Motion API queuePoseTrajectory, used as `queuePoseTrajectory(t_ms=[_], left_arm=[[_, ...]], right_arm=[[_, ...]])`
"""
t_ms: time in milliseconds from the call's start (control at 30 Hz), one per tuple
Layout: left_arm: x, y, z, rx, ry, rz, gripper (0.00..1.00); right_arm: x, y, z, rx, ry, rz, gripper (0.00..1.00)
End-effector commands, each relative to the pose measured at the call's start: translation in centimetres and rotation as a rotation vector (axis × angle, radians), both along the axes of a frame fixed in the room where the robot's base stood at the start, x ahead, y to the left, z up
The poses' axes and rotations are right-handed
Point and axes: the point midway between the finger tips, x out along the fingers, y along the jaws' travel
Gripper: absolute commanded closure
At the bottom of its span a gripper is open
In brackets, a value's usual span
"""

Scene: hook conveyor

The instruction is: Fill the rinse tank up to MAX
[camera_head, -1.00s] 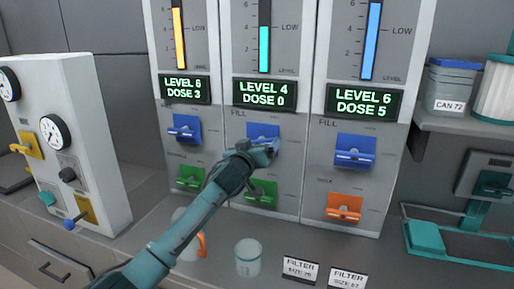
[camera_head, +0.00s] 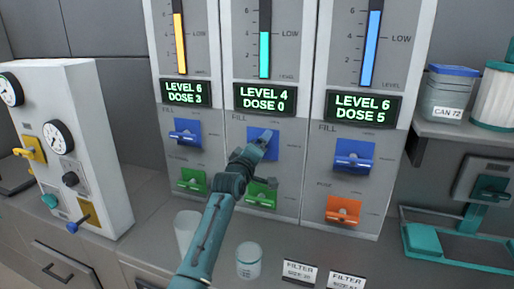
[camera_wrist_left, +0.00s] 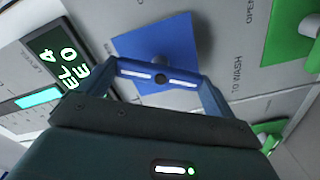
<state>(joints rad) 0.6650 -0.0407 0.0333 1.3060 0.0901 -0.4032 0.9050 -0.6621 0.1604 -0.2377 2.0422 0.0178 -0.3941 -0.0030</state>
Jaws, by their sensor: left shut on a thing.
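Three tank panels stand side by side, each with a level gauge, a display and blue and green or orange valves. The middle panel's display (camera_head: 265,97) reads LEVEL 4, DOSE 0, and its teal column (camera_head: 264,55) stands below the LOW mark. My left gripper (camera_head: 267,138) is at the middle blue FILL valve (camera_head: 257,143), shut on its handle; the gripper hides part of it. In the left wrist view, the blue plate (camera_wrist_left: 150,42) and the grip on the handle show close up. The green valve (camera_head: 261,193) sits below. My right gripper is not in view.
The left display (camera_head: 187,92) reads LEVEL 6, DOSE 3; the right one (camera_head: 363,105) LEVEL 6, DOSE 5. A clear cup (camera_head: 249,261) and filter cards (camera_head: 299,273) are on the counter. A gauge box (camera_head: 95,140) stands left, and a shelf (camera_head: 465,130) holds a can right.

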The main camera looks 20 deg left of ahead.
Motion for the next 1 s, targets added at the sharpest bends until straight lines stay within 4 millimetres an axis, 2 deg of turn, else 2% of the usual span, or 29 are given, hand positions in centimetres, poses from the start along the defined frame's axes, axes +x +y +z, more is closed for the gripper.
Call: queuePoseTrajectory(t_ms=[667, 700, 800, 1000], left_arm=[[0.00, 0.11, 0.01, -0.056, 0.001, 0.002, 0.32], [0.00, 0.11, 0.01, -0.056, 0.001, 0.002, 0.06], [0.00, 0.10, 0.01, -0.055, 0.001, 0.002, 0.00], [-0.03, 0.05, 0.01, -0.055, 0.001, 0.001, 0.00]], right_arm=[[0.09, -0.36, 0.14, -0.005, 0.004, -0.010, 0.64], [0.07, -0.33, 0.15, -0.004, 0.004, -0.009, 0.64], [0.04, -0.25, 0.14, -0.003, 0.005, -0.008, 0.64], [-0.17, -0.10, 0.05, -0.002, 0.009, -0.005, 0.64]])
